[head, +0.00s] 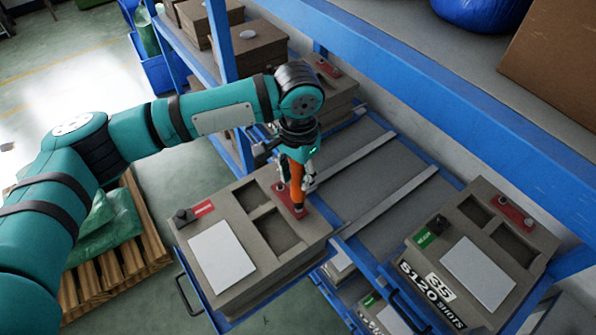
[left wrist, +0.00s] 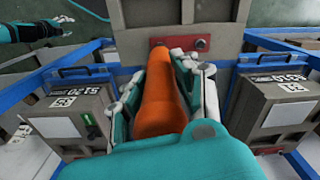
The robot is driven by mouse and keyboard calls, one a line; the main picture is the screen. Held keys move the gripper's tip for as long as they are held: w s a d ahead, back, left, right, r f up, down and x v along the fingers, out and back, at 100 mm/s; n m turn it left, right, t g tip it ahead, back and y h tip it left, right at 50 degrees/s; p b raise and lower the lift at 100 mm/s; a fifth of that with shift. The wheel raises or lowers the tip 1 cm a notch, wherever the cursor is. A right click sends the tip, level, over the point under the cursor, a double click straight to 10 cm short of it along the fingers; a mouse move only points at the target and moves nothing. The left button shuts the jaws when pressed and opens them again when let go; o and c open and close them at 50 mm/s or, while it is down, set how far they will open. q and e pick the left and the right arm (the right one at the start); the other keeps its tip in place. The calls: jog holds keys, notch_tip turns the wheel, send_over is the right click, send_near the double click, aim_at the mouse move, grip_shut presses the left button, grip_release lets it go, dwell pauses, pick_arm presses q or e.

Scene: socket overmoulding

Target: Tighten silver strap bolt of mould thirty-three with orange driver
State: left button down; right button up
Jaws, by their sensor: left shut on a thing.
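My left gripper (head: 296,172) is shut on the orange driver (head: 296,188), which points down. The driver also fills the middle of the left wrist view (left wrist: 160,100). Its tip is at the near right end of a red strap (head: 281,189) on a brown mould (head: 250,187) on a pulled-out blue tray. Whether the tip touches a bolt there is hidden. A dark bolt head shows at the strap's other end in the left wrist view (left wrist: 200,43). The mould's number is not visible. What looks like my right gripper (left wrist: 67,22) is small at the upper left of that view.
Mould 35 (head: 458,262), with a green tag, stands to the right; mould 31 (left wrist: 284,110) is on the other side. Blue rack beams (head: 440,95) run close behind the arm. Bare rails (head: 375,200) lie between the moulds. A pallet (head: 140,235) is at left.

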pick_arm(q)
jog(key=shift+r, duration=0.1)
dwell(0.3)
jog(key=shift+p, duration=0.4)
jog(key=shift+f, duration=0.9)
dwell(0.9)
jog(key=shift+s+f, duration=0.2)
jog(key=shift+f, duration=0.4)
dwell(1.2)
jog(key=shift+r, duration=0.1)
jog(key=shift+w+r, duration=0.2)
jog(key=shift+r, duration=2.45)
